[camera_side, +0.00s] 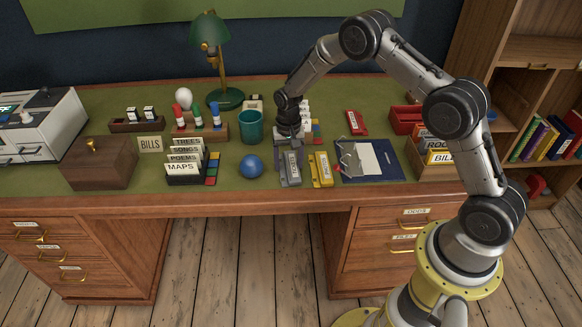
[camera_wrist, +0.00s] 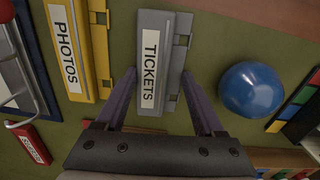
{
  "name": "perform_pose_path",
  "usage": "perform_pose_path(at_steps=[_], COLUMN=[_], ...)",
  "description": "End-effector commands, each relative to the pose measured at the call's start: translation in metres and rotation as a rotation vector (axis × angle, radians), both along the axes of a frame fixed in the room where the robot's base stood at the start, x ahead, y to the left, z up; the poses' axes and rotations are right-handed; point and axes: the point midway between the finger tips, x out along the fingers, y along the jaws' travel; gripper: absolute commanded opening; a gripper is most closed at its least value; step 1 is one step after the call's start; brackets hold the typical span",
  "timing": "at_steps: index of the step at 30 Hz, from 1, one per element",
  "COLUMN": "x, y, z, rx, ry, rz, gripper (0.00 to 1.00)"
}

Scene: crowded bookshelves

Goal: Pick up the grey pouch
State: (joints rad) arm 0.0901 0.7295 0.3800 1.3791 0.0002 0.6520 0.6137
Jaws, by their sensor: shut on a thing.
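The grey pouch (camera_side: 292,168) has a white label reading TICKETS. It is near the front of the green desk top (camera_side: 110,194), between a blue ball and a yellow pouch. In the wrist view the grey pouch (camera_wrist: 170,45) runs between my two purple-grey fingers, one along each long side. My gripper (camera_wrist: 160,78) is shut on it, near the middle of its length. In the side view my gripper (camera_side: 289,150) points down at the pouch, and its fingertips are hard to make out. I cannot tell whether the pouch touches the desk.
A yellow pouch (camera_wrist: 68,45) labelled PHOTOS lies close beside the grey one. The blue ball (camera_wrist: 251,90) is on the other side. A teal cup (camera_side: 251,126), a card rack (camera_side: 184,168) and a dark blue clipboard (camera_side: 366,161) stand or lie nearby.

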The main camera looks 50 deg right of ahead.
Motion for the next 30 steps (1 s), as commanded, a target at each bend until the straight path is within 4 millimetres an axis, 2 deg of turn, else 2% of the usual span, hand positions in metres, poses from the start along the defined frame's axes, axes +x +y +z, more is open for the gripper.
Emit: perform_pose_path(at_steps=[8,11,15,24,30], x=[0.0,0.0,0.001,-0.053,-0.096], y=[0.0,0.0,0.0,0.005,0.009], z=[0.005,0.014,0.038,0.098,0.115], rx=[0.0,0.0,0.0,-0.001,-0.001], ry=[0.0,-0.001,-0.005,-0.002,-0.001], rz=[0.0,0.0,0.0,0.0,0.0], gripper=[0.12,0.12,0.12,0.12,0.12])
